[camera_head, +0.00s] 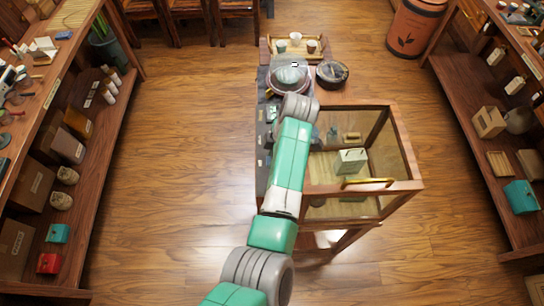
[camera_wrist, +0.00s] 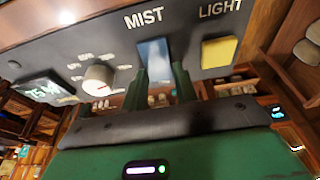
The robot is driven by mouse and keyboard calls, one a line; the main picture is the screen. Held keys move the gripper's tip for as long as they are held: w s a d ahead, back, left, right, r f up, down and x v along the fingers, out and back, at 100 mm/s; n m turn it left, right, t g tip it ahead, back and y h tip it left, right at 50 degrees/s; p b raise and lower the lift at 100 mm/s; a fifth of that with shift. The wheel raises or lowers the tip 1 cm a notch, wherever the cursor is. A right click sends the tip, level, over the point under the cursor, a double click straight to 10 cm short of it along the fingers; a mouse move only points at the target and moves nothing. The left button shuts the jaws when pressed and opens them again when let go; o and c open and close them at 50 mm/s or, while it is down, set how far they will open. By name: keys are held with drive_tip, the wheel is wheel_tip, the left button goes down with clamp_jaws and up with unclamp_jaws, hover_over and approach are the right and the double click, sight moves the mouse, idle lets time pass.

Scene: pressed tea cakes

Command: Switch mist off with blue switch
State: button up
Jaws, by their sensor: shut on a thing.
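The blue switch (camera_wrist: 154,58) sits under the word MIST on a dark control panel (camera_wrist: 190,24) in the wrist view. My gripper (camera_wrist: 160,72) has one dark green finger on each side of the switch and is shut on it. The fingers cover the switch's lower part, and whether it is tilted on or off I cannot tell. In the head view my arm hides the gripper and the switch beside the glass cabinet (camera_head: 398,130).
A yellow LIGHT switch (camera_wrist: 219,51) is close on the right of the blue one. A white knob (camera_wrist: 98,80) and a small display (camera_wrist: 41,89) are on the left. The cabinet has a brass handle (camera_head: 367,182). Open wooden floor (camera_head: 170,150) lies left of the cabinet.

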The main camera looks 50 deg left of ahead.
drive_tip(key=o, duration=1)
drive_tip(key=v, duration=0.7)
drive_tip(key=shift+w+d+r+b, duration=0.1)
drive_tip(key=shift+r+b, duration=0.25)
drive_tip(key=shift+b, duration=0.05)
